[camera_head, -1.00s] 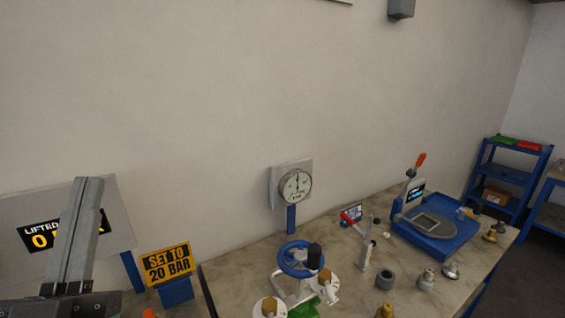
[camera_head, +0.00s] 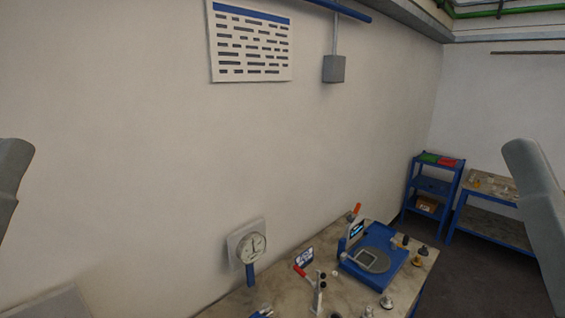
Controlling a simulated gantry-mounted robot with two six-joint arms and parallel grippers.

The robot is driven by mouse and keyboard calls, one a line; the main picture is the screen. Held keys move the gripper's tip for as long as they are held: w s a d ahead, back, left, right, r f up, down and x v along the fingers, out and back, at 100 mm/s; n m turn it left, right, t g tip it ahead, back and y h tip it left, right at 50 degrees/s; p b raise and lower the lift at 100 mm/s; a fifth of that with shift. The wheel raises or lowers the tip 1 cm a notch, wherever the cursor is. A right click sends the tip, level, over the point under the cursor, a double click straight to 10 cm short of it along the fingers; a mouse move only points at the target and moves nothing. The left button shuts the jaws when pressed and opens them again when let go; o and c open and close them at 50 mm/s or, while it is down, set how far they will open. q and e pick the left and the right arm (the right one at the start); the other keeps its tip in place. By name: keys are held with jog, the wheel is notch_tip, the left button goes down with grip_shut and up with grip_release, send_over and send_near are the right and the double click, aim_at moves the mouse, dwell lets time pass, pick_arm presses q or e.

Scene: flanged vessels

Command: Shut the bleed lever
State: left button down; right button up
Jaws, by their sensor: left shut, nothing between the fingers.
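A small lever with a red grip (camera_head: 300,271) sits on a pale metal post (camera_head: 318,292) on the bench, low in the view. Its grip points up and to the left; I take it to be the bleed lever, but no label on it can be read. A grey link of mine shows at the left edge and another at the right edge. I see no fingertips of either gripper, and nothing of mine touches the lever in view.
A blue device (camera_head: 372,260) with an orange-handled lever (camera_head: 356,210) stands right of the red-gripped lever. Several small fittings stand around it on the bench. A blue shelf (camera_head: 433,190) and a second bench (camera_head: 490,215) are at the right. The bench's front is cut off below.

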pick_arm(q)
notch_tip(320, 180, down, 29)
jog(key=b, duration=3)
jog(key=shift+r, duration=0.2)
pick_arm(e)
notch_tip(320, 180, down, 29)
jog(key=shift+r, duration=0.2)
pick_arm(q)
jog(key=shift+a+y, duration=0.1)
jog(key=shift+y, duration=0.2)
